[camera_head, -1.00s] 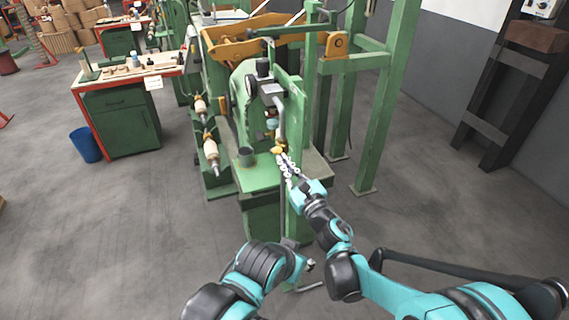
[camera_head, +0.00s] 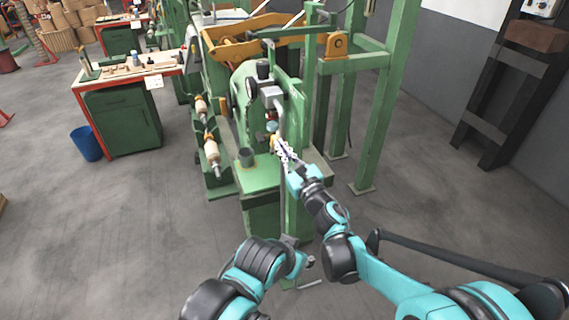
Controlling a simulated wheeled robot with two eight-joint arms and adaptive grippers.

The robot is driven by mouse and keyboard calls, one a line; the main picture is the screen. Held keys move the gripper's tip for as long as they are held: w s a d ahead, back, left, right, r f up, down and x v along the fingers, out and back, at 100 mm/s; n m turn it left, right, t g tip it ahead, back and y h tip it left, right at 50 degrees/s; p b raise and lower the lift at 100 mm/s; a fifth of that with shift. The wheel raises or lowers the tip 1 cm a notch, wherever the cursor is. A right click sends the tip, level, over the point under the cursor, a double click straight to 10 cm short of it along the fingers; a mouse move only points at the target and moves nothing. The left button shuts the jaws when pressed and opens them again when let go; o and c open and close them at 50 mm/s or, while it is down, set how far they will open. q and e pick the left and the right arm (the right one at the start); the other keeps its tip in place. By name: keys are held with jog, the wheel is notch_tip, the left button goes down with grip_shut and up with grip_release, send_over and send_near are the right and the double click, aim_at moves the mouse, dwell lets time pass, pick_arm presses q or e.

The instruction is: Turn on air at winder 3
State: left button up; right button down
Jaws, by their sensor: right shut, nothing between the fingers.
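The green winder (camera_head: 243,110) stands in the middle of the view, with a grey pipe running down its front post. A small yellow part (camera_head: 274,143), which looks like the air valve's handle, sits low on this pipe, below a small blue-grey fitting (camera_head: 272,127). My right gripper (camera_head: 281,147) is shut and empty, its fingertips right beside the yellow part and partly covering it. I cannot tell whether they touch. My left gripper (camera_head: 309,262) is low in front of the winder, away from the valve; its fingers are too small to read.
Green posts (camera_head: 382,110) rise on the right. A red-edged workbench (camera_head: 125,74) and a blue bin (camera_head: 86,144) are at the left. The floor between is clear.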

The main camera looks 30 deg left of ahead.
pick_arm(q)
jog(key=shift+r+p, duration=0.35)
jog(key=shift+r, duration=0.15)
pick_arm(e)
jog(key=shift+w+a+r, duration=0.9)
jog(key=shift+a+r, duration=0.05)
jog(key=shift+a, duration=0.05)
